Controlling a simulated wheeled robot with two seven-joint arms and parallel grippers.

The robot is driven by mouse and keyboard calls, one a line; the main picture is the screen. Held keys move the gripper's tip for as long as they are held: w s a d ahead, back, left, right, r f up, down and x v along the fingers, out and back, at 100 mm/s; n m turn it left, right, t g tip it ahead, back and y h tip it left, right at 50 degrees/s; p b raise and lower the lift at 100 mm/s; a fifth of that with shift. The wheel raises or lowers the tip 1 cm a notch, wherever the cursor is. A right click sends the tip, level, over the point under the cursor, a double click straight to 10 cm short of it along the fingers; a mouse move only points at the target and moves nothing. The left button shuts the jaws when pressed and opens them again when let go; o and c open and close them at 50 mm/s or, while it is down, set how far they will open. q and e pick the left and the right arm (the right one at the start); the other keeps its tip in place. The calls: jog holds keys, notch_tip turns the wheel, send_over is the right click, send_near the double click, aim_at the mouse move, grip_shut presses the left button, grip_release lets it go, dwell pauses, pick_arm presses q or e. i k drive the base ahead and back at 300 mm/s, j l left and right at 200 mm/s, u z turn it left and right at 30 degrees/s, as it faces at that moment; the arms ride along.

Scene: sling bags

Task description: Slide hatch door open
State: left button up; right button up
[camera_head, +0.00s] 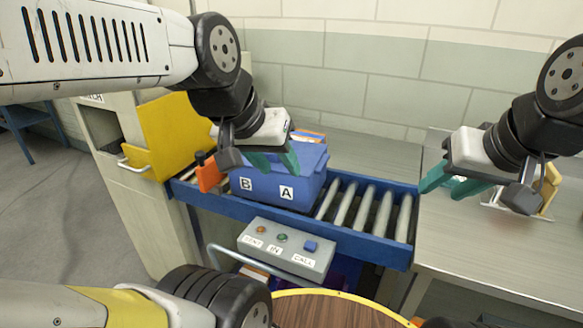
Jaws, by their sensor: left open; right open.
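A yellow panel (166,130), which looks like the hatch door, stands at the left on a beige cabinet (150,215). A pale metal handle (131,165) sticks out at its lower left. My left gripper (274,162) is open, with its green fingertips over the blue bin (290,185), to the right of the panel and apart from the handle. I cannot tell whether the fingertips touch the bin. My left arm passes in front of the panel's upper right. My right gripper (450,186) is open and empty above the grey table at the right.
The bin, lettered B and A, sits on a blue-framed roller conveyor (365,215). An orange lever-like piece (208,176) is at the bin's left. A grey button box (287,248) is on the conveyor's front. A grey table (500,245) adjoins at right. A round wooden top (335,310) is near.

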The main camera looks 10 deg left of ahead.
aim_at(172, 132)
jog(key=u, duration=1.75)
jog(key=i+j+u, duration=0.2)
jog(key=j+u, duration=0.15)
jog(key=i+j+u, duration=0.4)
jog(key=k+l, duration=0.05)
jog(key=k, duration=0.05)
